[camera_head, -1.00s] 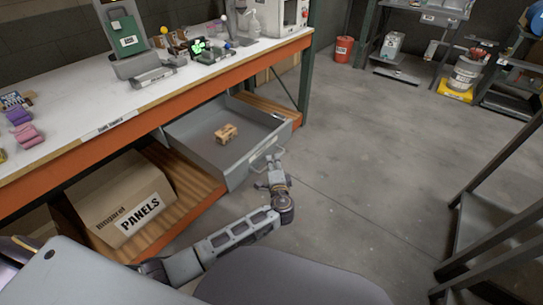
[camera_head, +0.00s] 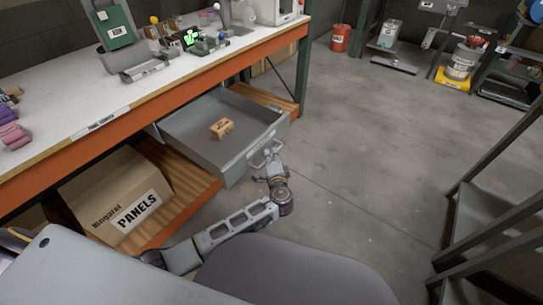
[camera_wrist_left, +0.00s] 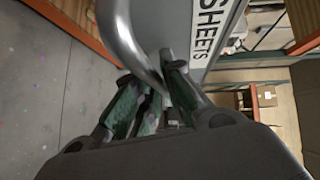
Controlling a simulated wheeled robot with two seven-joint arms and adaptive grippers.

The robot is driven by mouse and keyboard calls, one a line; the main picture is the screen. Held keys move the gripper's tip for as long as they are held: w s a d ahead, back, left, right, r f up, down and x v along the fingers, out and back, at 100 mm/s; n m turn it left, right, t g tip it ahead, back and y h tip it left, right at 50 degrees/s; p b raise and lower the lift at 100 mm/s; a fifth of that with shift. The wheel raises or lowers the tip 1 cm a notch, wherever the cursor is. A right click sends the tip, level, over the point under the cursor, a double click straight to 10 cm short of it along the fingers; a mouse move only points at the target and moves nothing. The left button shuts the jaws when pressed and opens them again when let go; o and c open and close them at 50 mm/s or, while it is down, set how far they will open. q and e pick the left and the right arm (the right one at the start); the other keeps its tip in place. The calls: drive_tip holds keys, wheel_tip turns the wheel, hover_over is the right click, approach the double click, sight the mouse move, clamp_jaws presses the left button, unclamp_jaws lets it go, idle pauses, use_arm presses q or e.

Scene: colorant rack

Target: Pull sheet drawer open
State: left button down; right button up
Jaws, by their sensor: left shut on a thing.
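The grey sheet drawer (camera_head: 180,143) stands well out from under the workbench. Its front has a looped metal handle (camera_head: 268,157) and a label, which reads SHEETS (camera_wrist_left: 205,30) in the left wrist view. My left gripper (camera_head: 270,168) is at the drawer front, shut on the handle. In the left wrist view the curved handle bar (camera_wrist_left: 128,45) passes between the green-padded fingers (camera_wrist_left: 158,95). A small wooden object (camera_head: 221,128) lies inside the drawer. My right gripper is not in view.
The workbench (camera_head: 95,80) with its orange edge runs above the drawer. A cardboard PANELS box (camera_head: 100,190) sits on the lower wooden shelf, left of the drawer. Open concrete floor (camera_head: 370,140) lies to the right. A dark metal frame (camera_head: 480,215) stands at the right edge.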

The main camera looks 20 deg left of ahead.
sight(259, 154)
use_arm(q)
drive_tip(key=shift+a, duration=0.1)
drive_tip(key=a, duration=0.2)
drive_tip(key=w+a, duration=0.1)
drive_tip(key=a, duration=0.1)
drive_tip(key=w+a, duration=0.1)
drive_tip(key=shift+a, duration=0.4)
drive_tip(key=shift+w+a, duration=0.25)
drive_tip(key=shift+a, duration=0.25)
drive_tip(key=shift+d, duration=0.1)
drive_tip(key=c, duration=1.5)
unclamp_jaws()
drive_tip(key=shift+c, duration=0.2)
drive_tip(key=shift+s, duration=0.1)
